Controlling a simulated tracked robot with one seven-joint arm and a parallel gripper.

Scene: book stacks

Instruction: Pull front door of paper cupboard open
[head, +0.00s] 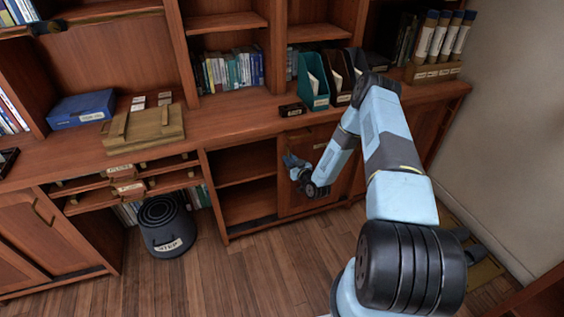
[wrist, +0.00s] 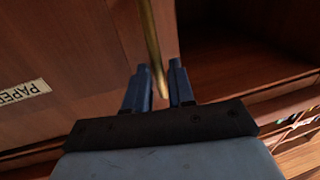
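The paper cupboard's front door (head: 330,190) is a reddish wooden panel under the counter and looks shut. In the wrist view the door (wrist: 75,45) fills the left side, with a white label reading PAPER (wrist: 22,92). A thin brass bar handle (wrist: 152,40) runs along the door near its edge. My gripper (head: 299,172) is at the door's left side in the head view. In the wrist view my gripper (wrist: 160,85) has its two blue fingers apart, one on each side of the handle's end. Small gaps show beside the handle; I see no firm grip.
An open shelf compartment (head: 246,190) lies just left of the door. File holders (head: 312,85) and a small dark box (head: 293,110) stand on the counter above. The wooden floor (head: 265,275) in front is clear.

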